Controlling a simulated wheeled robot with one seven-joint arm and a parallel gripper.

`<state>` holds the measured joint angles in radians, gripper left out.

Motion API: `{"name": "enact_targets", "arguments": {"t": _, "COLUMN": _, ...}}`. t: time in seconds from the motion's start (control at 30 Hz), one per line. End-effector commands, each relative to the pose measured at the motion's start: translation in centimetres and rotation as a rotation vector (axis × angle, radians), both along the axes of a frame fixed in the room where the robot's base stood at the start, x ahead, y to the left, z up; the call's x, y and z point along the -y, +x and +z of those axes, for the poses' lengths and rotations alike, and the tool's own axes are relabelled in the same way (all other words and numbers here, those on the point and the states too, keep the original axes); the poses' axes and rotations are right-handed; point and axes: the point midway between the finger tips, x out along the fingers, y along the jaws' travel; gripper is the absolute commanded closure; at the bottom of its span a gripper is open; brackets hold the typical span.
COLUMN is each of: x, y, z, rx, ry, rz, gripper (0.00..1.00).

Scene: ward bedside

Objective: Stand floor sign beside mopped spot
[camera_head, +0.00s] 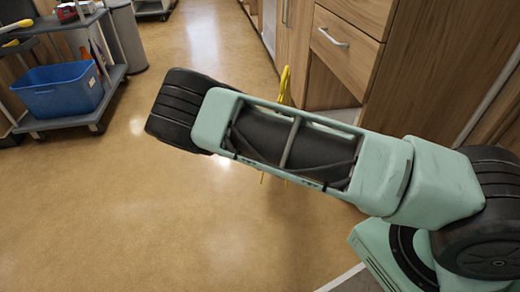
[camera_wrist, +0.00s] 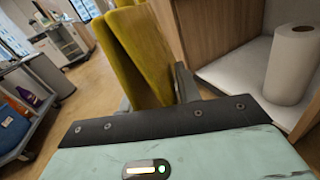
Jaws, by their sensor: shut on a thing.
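The yellow floor sign (camera_wrist: 140,50) fills the upper middle of the wrist view, tilted in the picture. My gripper (camera_wrist: 155,92) is shut on it, with a grey finger showing on each side. In the head view only thin yellow parts of the sign (camera_head: 285,86) show above and below my arm, which hides the rest and my gripper. I cannot tell whether its feet touch the floor. The tan floor (camera_head: 180,220) has bright shiny patches; I cannot tell a mopped spot from reflections.
Wooden cabinets (camera_head: 345,45) stand close on the right, with an open white shelf bay holding a paper roll (camera_wrist: 290,65). A cleaning cart with a blue tub (camera_head: 60,90) and a grey bin (camera_head: 127,42) stand at the left. The floor between is clear.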

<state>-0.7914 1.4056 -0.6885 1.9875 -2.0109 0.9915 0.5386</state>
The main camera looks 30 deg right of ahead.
Motion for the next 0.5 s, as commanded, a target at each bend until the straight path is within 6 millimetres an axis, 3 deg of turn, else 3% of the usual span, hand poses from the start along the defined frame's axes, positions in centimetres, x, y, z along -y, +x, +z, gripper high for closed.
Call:
{"name": "enact_targets", "arguments": {"t": 0.2, "x": 0.1, "y": 0.0, "z": -4.4, "rx": 0.001, "ry": -0.002, "rz": 0.0, "gripper": 1.0}}
{"name": "enact_targets", "arguments": {"t": 0.5, "x": 0.1, "y": 0.0, "z": -7.5, "rx": 0.001, "ry": -0.002, "rz": 0.0, "gripper": 1.0}}
